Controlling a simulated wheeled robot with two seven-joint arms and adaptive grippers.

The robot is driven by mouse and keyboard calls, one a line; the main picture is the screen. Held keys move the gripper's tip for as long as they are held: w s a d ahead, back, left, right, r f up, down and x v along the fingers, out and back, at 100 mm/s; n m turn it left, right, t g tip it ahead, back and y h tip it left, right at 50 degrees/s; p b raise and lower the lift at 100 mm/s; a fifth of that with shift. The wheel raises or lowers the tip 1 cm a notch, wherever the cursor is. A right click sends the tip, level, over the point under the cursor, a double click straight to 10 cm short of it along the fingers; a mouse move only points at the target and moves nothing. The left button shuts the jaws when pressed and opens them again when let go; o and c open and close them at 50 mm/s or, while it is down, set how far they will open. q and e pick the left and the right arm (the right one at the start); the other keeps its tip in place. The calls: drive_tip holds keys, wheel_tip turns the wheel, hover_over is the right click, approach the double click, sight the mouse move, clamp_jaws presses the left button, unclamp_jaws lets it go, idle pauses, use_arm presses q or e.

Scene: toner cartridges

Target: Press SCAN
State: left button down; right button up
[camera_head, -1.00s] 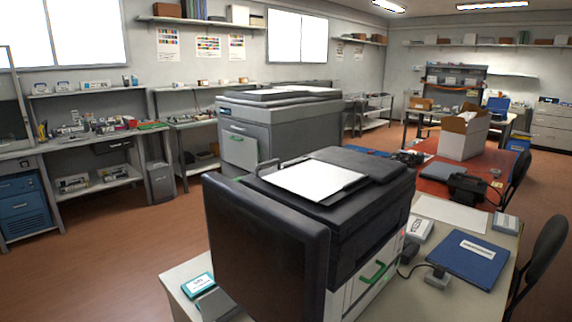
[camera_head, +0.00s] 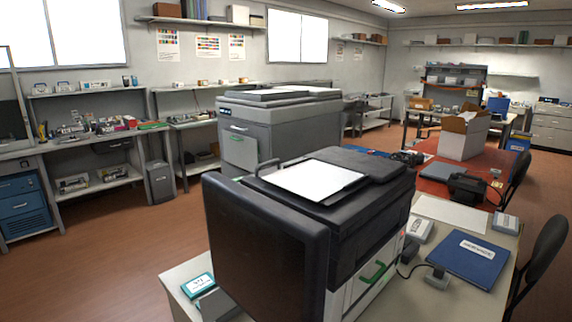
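A black and white printer (camera_head: 345,215) stands on the near table, with a white sheet (camera_head: 312,179) lying on its top. A large dark panel (camera_head: 262,245) at its near left side faces me and hides part of the body. A green handle (camera_head: 374,272) is on its white front, and a small reddish spot (camera_head: 403,236) is near its right edge. I cannot make out a button marked SCAN. A larger grey copier (camera_head: 285,130) stands behind it. Neither of my grippers is in view.
A dark blue folder (camera_head: 466,257), a small grey-white box (camera_head: 419,229) and a small grey device (camera_head: 437,277) lie right of the printer. A white and teal box (camera_head: 198,284) lies at its left. A black chair (camera_head: 540,260) stands at right. Brown floor (camera_head: 110,260) is clear at left.

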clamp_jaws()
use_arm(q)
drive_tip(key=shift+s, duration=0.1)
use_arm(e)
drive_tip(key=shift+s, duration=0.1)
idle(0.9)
